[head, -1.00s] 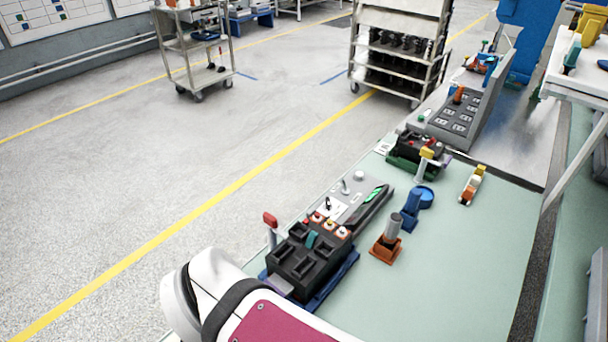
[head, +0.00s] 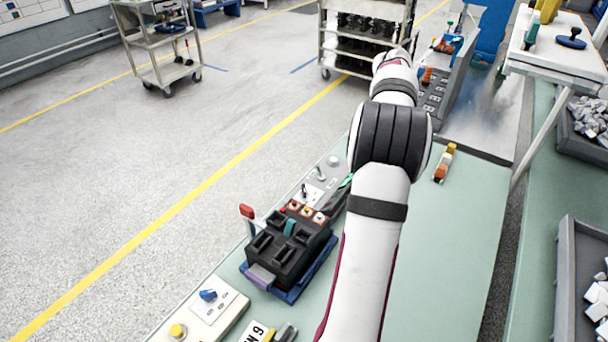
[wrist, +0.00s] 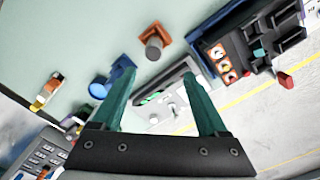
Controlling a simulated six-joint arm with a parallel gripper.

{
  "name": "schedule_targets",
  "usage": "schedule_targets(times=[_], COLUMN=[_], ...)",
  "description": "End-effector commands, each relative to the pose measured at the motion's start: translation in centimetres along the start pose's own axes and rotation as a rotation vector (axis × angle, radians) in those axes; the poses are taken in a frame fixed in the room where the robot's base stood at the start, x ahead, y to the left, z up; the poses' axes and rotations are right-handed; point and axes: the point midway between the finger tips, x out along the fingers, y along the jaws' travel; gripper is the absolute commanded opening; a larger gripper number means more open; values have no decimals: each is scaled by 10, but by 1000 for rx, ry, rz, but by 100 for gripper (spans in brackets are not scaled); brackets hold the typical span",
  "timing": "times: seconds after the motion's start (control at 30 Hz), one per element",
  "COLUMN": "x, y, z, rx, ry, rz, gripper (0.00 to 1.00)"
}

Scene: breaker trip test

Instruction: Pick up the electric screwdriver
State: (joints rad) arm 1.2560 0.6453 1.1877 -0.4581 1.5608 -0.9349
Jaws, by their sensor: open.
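My gripper (wrist: 158,76) is open and empty in the wrist view, its two teal fingers spread above the bench. A long dark tool-like item with a green patch (wrist: 160,93) lies beyond and between the fingers; I cannot tell for sure whether it is the electric screwdriver. In the head view only a part of it (head: 339,193) shows beside my arm. An orange holder with a grey cylinder (wrist: 153,42) and a blue stand with a round part (wrist: 115,76) are near it. My arm hides both in the head view, and the gripper is not visible there.
A black block (head: 290,245) on a blue base stands left of my arm, with a red-handled lever (head: 247,212) beside it. A small orange, white and yellow item (head: 444,163) lies on the green bench.

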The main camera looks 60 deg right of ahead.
Motion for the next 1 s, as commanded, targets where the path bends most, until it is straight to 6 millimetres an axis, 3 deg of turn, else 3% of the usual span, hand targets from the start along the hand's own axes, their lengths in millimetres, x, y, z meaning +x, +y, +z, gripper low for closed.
schedule_targets(times=[0.07,0.3,0.7,0.8,1.0], x=[11,77,147,158,160], y=[10,9,11,12,12], z=[1,1,2,2,2], rx=[4,2,3,3,3], ry=[-3,-4,-2,0,1], rz=[0,0,0,2,2], gripper=[76,76,76,76,76])
